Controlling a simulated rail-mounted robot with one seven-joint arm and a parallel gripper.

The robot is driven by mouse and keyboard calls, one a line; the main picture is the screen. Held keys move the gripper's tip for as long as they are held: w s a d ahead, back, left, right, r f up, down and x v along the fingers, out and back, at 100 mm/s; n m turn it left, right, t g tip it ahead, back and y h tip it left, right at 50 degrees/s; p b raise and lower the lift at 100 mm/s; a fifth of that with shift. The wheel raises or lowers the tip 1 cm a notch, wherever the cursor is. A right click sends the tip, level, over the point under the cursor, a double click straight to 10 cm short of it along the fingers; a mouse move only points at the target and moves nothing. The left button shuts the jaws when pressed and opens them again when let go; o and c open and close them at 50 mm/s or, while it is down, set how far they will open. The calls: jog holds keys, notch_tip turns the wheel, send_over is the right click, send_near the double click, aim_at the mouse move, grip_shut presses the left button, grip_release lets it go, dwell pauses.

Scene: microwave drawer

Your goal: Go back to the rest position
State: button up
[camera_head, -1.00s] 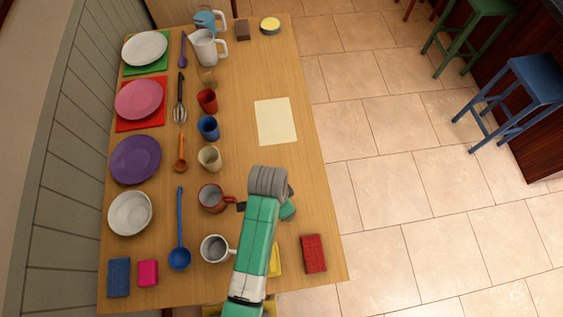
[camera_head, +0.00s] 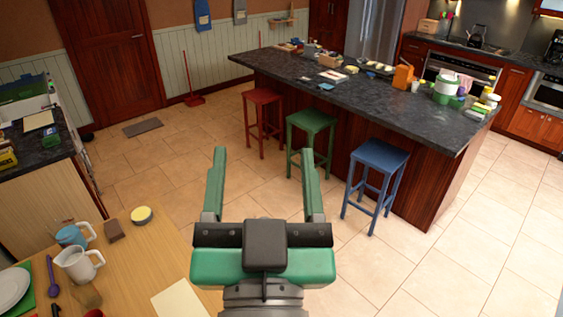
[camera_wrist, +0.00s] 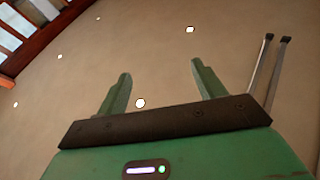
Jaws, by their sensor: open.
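My gripper (camera_head: 264,190) is green with a dark crossbar. In the head view its two fingers stand wide apart and point away from me, with nothing between them. It is raised in front of the camera, beyond the right edge of the wooden table (camera_head: 150,262). In the wrist view my gripper (camera_wrist: 160,88) also shows open and empty, against a plain ceiling with small round lights.
A white jug (camera_head: 78,264), a blue jug (camera_head: 74,234), a brown block (camera_head: 114,230) and a yellow-topped round tin (camera_head: 141,215) stand on the table. Red (camera_head: 263,97), green (camera_head: 311,121) and blue (camera_head: 380,156) stools line the dark island (camera_head: 370,95). Tiled floor lies clear between.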

jog(key=s+d+r+t, duration=0.1)
jog(key=s+r+t, duration=0.1)
jog(key=s+r, duration=0.3)
jog(key=shift+s+d+r+n+t+h, duration=0.3)
jog(key=shift+d+r+h, duration=0.1)
jog(key=shift+r, duration=0.25)
